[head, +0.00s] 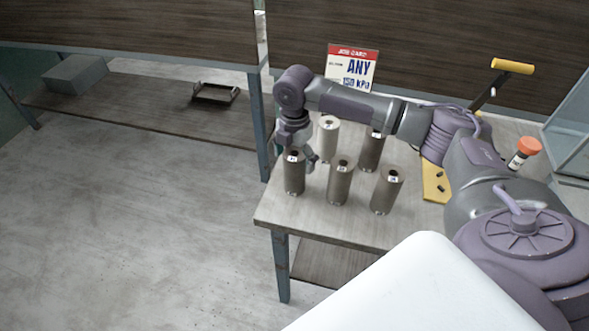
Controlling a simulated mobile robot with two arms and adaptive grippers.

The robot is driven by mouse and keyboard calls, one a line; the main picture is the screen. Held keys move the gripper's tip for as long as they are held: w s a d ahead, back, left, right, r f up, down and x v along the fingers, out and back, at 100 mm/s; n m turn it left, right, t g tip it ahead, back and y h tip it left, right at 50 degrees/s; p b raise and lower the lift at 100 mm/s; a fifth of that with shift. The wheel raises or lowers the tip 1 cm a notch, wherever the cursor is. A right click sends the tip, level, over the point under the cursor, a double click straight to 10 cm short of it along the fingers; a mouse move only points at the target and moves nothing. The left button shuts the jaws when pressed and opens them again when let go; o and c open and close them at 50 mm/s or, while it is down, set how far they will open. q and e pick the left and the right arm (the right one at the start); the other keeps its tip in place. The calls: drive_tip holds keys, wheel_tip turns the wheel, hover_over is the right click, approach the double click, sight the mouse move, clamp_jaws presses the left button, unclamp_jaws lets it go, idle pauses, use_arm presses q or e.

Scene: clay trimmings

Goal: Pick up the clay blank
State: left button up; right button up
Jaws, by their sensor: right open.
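Several upright cylinders with small white labels stand on the table (330,222). The front row is brown: a left one (293,181), a middle one (339,185) and a right one (385,193). Behind them are a pale cylinder (327,146) and a dark brown one (371,156), partly hidden by my arm. My right gripper (299,157) is open and pointing down at the top of the front left cylinder. One finger shows at that cylinder's right side; I cannot tell whether the fingers straddle it. My left gripper is out of view.
A job card (352,70) reading "ANY" and "150 kPa" stands behind the cylinders. On the right are a yellow base (433,186), a yellow-handled lever (511,66) and an orange-topped bottle (527,150). A lower shelf holds a dark tray (214,93). The floor at left is clear.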

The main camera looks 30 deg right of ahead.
drive_tip(key=shift+f, duration=1.6)
drive_tip(key=shift+r, duration=0.1)
drive_tip(key=c, duration=1.6)
wheel_tip(320, 180, up, 10)
drive_tip(key=shift+b, duration=0.65)
drive_tip(key=shift+c, duration=0.3)
drive_tip(key=s+a+m, duration=0.5)
drive_tip(key=a+m, duration=0.2)
drive_tip(key=m, duration=0.2)
drive_tip(key=shift+s, duration=0.15)
drive_tip(key=s+a+m, duration=0.2)
drive_tip(key=m, duration=0.1)
drive_tip(key=s+a+m, duration=0.1)
drive_tip(key=s+m, duration=0.2)
drive_tip(key=m, duration=0.1)
drive_tip(key=s+a+m, duration=0.2)
drive_tip(key=s+m, duration=0.1)
drive_tip(key=shift+a+f+m, duration=0.3)
drive_tip(key=shift+a, duration=0.05)
drive_tip(key=shift+s+a+m, duration=0.35)
drive_tip(key=shift+s+m, duration=0.45)
drive_tip(key=shift+m, duration=0.2)
